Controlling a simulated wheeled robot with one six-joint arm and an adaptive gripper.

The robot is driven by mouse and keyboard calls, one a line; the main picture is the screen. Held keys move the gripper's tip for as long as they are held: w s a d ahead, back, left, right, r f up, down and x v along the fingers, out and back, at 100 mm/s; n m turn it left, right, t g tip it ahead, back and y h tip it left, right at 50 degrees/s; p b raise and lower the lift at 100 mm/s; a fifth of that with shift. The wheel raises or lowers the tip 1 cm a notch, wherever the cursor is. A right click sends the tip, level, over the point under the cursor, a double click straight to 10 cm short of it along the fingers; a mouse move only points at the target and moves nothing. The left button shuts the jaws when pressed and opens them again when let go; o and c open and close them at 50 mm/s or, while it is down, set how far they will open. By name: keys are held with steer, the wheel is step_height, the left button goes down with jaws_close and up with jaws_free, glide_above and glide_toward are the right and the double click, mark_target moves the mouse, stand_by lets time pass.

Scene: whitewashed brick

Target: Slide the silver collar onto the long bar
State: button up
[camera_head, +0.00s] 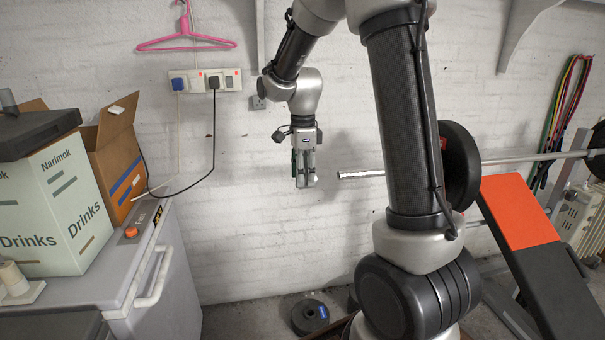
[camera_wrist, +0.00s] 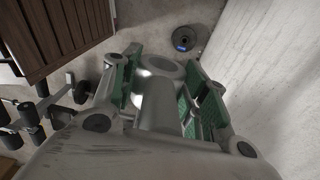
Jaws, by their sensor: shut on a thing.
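My gripper (camera_head: 304,180) hangs fingers-down in front of the brick wall, a little left of the long bar's free end. In the wrist view my gripper (camera_wrist: 160,92) is shut on the silver collar (camera_wrist: 158,65), a grey metal ring between the green-padded fingers. In the head view the collar is hard to make out among the fingers. The long bar (camera_head: 355,174) lies roughly level; its bare silver end points left at the gripper, with a gap between them. My arm hides part of the bar. The collar is apart from the bar.
A black weight plate (camera_head: 461,165) sits on the bar behind my arm. A bench with an orange pad (camera_head: 517,212) stands right. A loose plate (camera_head: 309,316) lies on the floor below. A grey chest (camera_head: 88,284) with boxes stands left; wall sockets (camera_head: 205,81) are behind.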

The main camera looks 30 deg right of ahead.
steer(key=shift+d, duration=0.1)
stand_by(0.3)
steer(key=shift+s+d, duration=0.25)
steer(key=shift+d, duration=0.6)
steer(key=shift+s+d, duration=0.3)
steer(key=shift+d, duration=0.55)
steer(key=shift+s+d, duration=0.25)
steer(key=shift+d, duration=0.6)
steer(key=shift+s+d, duration=1.05)
steer(key=shift+d, duration=2.55)
steer(key=shift+s+d, duration=1.1)
steer(key=shift+d, duration=2.55)
steer(key=shift+s+d, duration=1.05)
steer(key=shift+d, duration=2.55)
steer(key=o, duration=1.4)
